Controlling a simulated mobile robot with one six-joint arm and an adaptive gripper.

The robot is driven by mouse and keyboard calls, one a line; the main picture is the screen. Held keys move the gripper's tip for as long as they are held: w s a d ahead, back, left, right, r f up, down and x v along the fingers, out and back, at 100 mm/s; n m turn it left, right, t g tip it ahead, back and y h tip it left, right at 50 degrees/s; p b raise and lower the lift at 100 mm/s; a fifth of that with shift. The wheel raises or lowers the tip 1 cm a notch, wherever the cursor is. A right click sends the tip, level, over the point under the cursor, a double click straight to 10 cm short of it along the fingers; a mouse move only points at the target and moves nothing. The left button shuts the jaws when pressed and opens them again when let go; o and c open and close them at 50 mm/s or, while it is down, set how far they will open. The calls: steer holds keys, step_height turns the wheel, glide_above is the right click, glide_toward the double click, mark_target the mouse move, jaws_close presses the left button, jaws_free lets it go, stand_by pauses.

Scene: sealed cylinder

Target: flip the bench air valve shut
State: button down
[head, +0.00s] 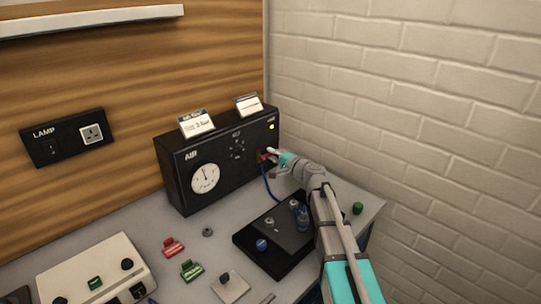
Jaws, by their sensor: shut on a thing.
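The black air box (218,190) stands on the bench against the wooden panel, with the word AIR, a round white gauge (205,178) and a lit spot on its front. My gripper (268,155) is at the right part of the box's front, shut on a small red part, which looks like the valve lever. My gripper and arm cover most of that part, so I cannot tell its angle. The gauge needle points roughly upward. A blue hose (268,188) runs down from below my gripper.
A black base unit (262,262) with blue knobs sits under my arm. Red (173,247) and green (192,270) blocks, a ring (207,232) and a cream box (75,272) lie left. A green knob (358,208) stands near the right edge. A brick wall (420,100) rises right.

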steer(key=c, duration=0.6)
jaws_free()
steer(key=v, duration=1.2)
steer(key=shift+r, duration=0.15)
step_height(320, 180, up, 9)
steer(key=p, duration=0.9)
steer(key=shift+r, duration=0.1)
